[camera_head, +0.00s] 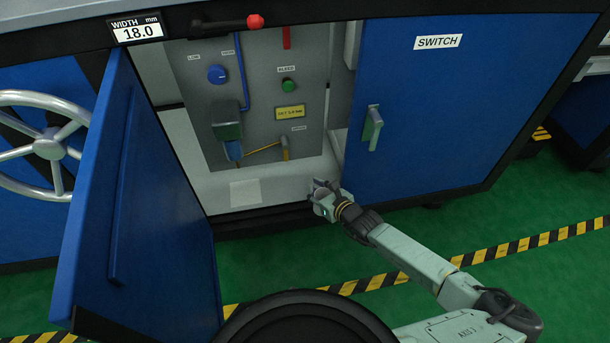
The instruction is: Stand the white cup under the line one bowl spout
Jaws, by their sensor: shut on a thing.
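My gripper (320,192) is at the front edge of the open cabinet, near its right side. It is shut on a small pale thing, which I take to be the white cup; the fingers hide most of it, so its shape and tilt are unclear. A grey unit with a blue bowl (235,150) at its lower end hangs on the grey panel inside the cabinet, left of my gripper. Its spout is too small to make out. A pale square (245,192) lies on the cabinet floor below the bowl, apart from my gripper.
The blue door (140,210) stands open at the left. The closed blue SWITCH door (440,100) is at the right. A yellow line leads from near the bowl to a small lever (285,148). A red-tipped handle (254,21) is above. The cabinet floor (285,180) between gripper and square is clear.

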